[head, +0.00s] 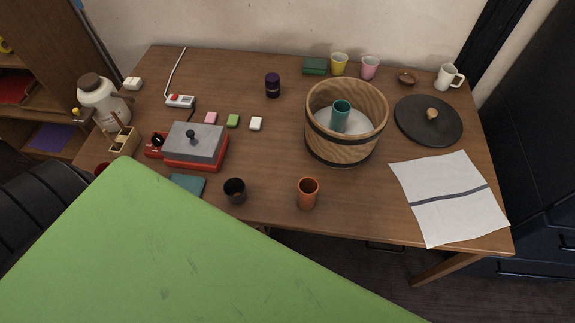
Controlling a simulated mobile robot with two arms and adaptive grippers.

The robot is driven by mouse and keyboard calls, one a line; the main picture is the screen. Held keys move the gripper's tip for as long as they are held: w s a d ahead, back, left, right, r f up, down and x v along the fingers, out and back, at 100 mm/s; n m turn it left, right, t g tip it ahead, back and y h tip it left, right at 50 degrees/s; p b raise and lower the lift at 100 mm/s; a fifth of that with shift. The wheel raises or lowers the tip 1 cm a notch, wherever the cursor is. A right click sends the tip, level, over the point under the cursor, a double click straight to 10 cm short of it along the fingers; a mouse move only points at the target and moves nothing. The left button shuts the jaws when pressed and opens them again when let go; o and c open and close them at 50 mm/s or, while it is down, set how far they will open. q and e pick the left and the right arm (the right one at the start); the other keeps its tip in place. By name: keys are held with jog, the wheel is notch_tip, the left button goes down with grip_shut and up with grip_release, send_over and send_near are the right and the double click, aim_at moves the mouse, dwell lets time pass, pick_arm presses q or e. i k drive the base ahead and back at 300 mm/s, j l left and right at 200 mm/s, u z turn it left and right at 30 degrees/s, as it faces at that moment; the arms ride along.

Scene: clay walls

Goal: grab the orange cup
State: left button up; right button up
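The orange cup (307,194) stands upright near the front edge of the wooden table (275,150), right of a dark cup (235,190). It appears empty and nothing touches it. Neither of my grippers shows in the head view.
A wooden tub (345,147) holding a teal cup (341,115) stands behind the orange cup. A white cloth (452,203) lies at the right, below a dark round lid (428,122). A red-and-grey device (195,146) is at the left. A large green surface (150,255) fills the lower left foreground.

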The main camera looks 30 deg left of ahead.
aim_at(308, 188)
jog(key=i+u, duration=0.1)
jog(key=u, duration=0.25)
jog(key=i+u, duration=0.1)
jog(key=u, duration=0.25)
jog(key=k+l+u, duration=0.15)
jog(key=l+u, duration=0.2)
